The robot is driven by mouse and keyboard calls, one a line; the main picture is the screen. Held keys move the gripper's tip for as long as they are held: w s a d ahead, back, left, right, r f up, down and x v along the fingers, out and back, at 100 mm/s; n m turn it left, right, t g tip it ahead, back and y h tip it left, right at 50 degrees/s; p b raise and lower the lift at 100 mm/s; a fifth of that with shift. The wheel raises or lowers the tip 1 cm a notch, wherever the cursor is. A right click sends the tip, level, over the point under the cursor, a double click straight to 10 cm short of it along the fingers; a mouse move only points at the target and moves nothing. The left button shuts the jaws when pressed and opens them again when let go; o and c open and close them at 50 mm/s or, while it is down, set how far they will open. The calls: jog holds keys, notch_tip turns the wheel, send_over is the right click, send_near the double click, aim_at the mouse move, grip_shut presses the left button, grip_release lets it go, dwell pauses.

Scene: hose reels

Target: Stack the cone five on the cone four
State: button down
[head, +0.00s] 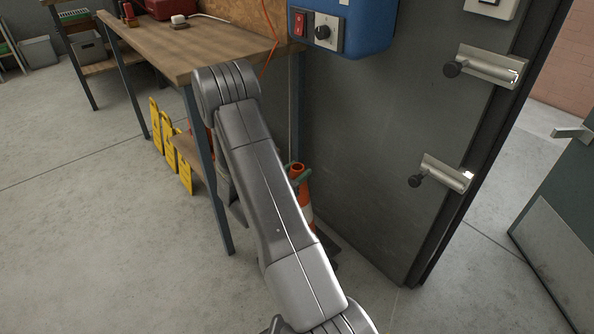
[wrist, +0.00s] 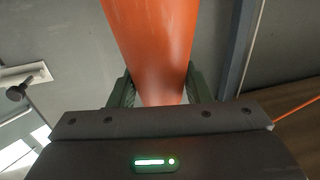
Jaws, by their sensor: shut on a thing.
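An orange cone (wrist: 150,45) fills the middle of the wrist view, its narrow end between the green fingers of my gripper (wrist: 157,88). The gripper is shut on it. In the head view, an orange cone with a white band (head: 305,197) shows at the right edge of my arm, and a green finger of my gripper (head: 303,175) lies near its top. My arm hides most of this cone and its base. No number shows, so I cannot tell cone five from cone four, or whether another cone is beneath.
A wooden workbench (head: 190,45) stands on the left, with yellow floor signs (head: 170,135) beneath it. A dark panel (head: 370,140) with a blue box (head: 350,28) and two handles (head: 440,175) stands on the right. Clear floor (head: 90,220) lies at front left.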

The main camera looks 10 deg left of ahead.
notch_tip(320, 180, down, 8)
jog(key=b, duration=0.6)
dwell(0.4)
jog(key=c, duration=0.7)
grip_release()
jog(key=shift+f, duration=0.2)
jog(key=shift+o, duration=0.2)
jog(key=shift+s, duration=0.1)
jog(key=p+v, duration=0.3)
jog(key=v, duration=1)
jog(key=shift+s, duration=0.3)
jog(key=shift+a, duration=0.1)
jog(key=r+b+x, duration=0.1)
jog(key=r+x, duration=0.1)
jog(key=x, duration=1.1)
jog(key=shift+w+b, duration=0.3)
jog(key=shift+w, duration=0.1)
